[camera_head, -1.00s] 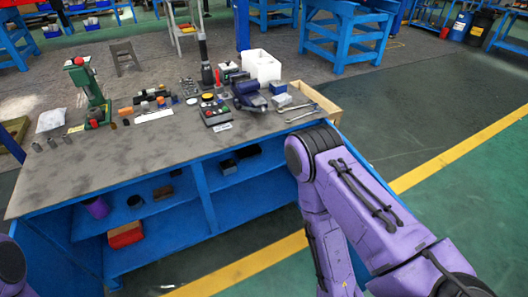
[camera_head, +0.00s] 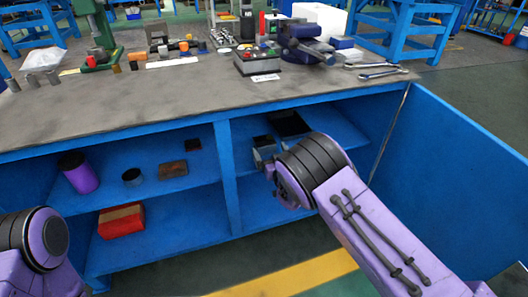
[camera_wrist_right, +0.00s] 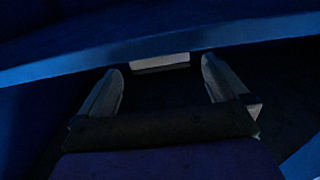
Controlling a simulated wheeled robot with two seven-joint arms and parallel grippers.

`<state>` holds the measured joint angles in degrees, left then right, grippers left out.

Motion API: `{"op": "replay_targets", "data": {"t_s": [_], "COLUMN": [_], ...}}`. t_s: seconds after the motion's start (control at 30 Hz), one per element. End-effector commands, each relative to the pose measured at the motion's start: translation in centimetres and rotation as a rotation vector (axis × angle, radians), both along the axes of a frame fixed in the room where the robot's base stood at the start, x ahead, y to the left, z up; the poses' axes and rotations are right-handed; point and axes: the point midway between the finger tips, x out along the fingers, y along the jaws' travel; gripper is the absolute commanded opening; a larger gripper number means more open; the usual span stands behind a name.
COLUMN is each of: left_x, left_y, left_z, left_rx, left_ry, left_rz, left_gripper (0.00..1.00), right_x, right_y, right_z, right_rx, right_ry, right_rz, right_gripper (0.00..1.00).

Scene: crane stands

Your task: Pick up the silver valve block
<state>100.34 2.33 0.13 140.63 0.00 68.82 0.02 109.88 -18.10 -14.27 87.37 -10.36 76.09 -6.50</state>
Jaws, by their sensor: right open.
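The silver valve block appears to be the small grey block (camera_head: 264,141) on the upper right shelf of the blue bench, partly covered by my right arm. In the right wrist view a pale silver block (camera_wrist_right: 160,63) lies at the blue shelf edge, just beyond and between the fingertips. My right gripper (camera_wrist_right: 161,74) is open and empty, its two fingers pointing at the block, with no contact visible. In the head view my right wrist mostly hides this gripper. My left arm shows at bottom left; its gripper is out of frame.
A black tray (camera_head: 290,123) lies behind the block. The left compartment holds a purple cylinder (camera_head: 80,176), a brown block (camera_head: 173,169) and, below, a red box (camera_head: 121,221).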

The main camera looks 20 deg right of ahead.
Motion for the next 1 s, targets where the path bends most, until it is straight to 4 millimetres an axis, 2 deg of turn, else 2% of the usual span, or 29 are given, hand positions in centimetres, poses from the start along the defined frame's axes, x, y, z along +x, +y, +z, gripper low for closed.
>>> {"op": "replay_targets", "data": {"t_s": [0.1,0.27,0.4,0.5,0.77,0.9,1.0], "left_x": [-0.1,-0.1,-0.2,-0.3,-0.3,-0.3,-0.3], "left_y": [0.0,-0.1,-0.2,-0.2,-0.2,-0.2,-0.2], "left_z": [-0.9,-1.8,-3.3,-3.7,-3.5,-3.5,-3.5], "left_rx": [-0.001,-0.002,-0.005,-0.006,-0.006,-0.006,-0.006], "left_ry": [0.001,0.002,0.004,0.004,0.004,0.004,0.004], "left_rz": [0.001,0.002,0.003,0.004,0.004,0.004,0.004], "left_gripper": [0.36,0.36,0.36,0.36,0.36,0.36,0.36], "right_x": [2.2,4.1,6.7,7.9,8.2,8.2,8.3], "right_y": [0.4,0.5,0.2,0.3,0.2,0.2,0.2], "right_z": [-0.3,-0.2,0.0,0.1,0.5,0.5,0.7], "right_rx": [0.002,0.002,0.003,0.002,0.002,0.002,0.002], "right_ry": [0.000,0.001,0.001,0.003,0.005,0.005,0.001], "right_rz": [0.004,0.005,0.004,0.004,0.003,0.002,0.002], "right_gripper": [1.00,1.00,1.00,1.00,1.00,0.54,0.25]}}
